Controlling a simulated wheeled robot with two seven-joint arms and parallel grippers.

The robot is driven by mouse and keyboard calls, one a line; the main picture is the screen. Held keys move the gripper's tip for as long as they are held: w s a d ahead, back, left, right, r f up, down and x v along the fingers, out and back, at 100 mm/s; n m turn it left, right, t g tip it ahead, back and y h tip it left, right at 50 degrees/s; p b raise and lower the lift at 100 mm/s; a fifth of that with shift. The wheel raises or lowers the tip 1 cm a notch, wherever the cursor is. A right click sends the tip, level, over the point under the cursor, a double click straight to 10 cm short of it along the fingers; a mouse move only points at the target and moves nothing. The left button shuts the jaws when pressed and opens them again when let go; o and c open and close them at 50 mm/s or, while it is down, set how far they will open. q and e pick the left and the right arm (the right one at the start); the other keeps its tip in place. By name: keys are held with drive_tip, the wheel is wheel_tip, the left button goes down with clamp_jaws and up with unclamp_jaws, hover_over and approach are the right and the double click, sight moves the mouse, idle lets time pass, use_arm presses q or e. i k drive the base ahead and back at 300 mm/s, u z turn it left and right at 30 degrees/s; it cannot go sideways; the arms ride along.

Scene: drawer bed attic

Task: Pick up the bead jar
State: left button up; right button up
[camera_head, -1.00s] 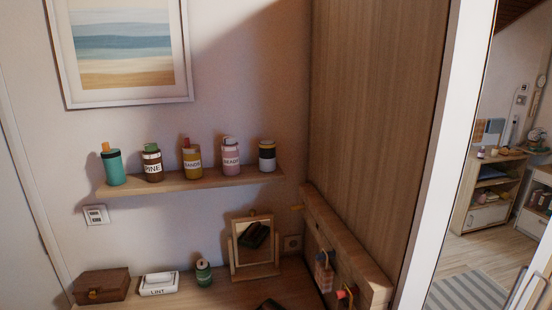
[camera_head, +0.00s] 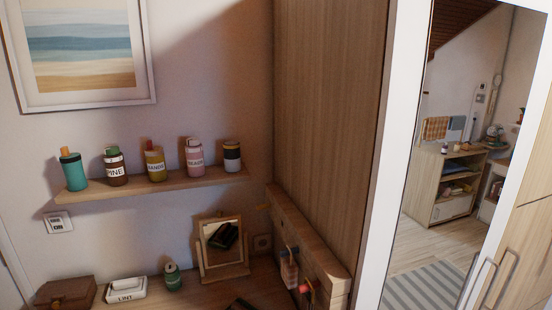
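The bead jar (camera_head: 195,160) is pink with a white label that reads BEADS. It stands upright on the wooden wall shelf (camera_head: 150,186), right of the middle. A yellow-brown jar (camera_head: 154,163) stands to its left and a dark-and-white jar (camera_head: 231,157) to its right, each with a small gap. Neither of my grippers shows in the head view.
A brown jar (camera_head: 115,168) and a teal bottle (camera_head: 72,171) share the shelf. Below, a desk holds a brown box (camera_head: 65,293), a white LINT box (camera_head: 126,290), a green jar (camera_head: 173,277) and a small mirror (camera_head: 221,246). A tall wooden panel (camera_head: 325,120) rises at right.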

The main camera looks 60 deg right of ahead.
sight(194, 155)
drive_tip(key=z, duration=1.1)
drive_tip(key=i, duration=0.3)
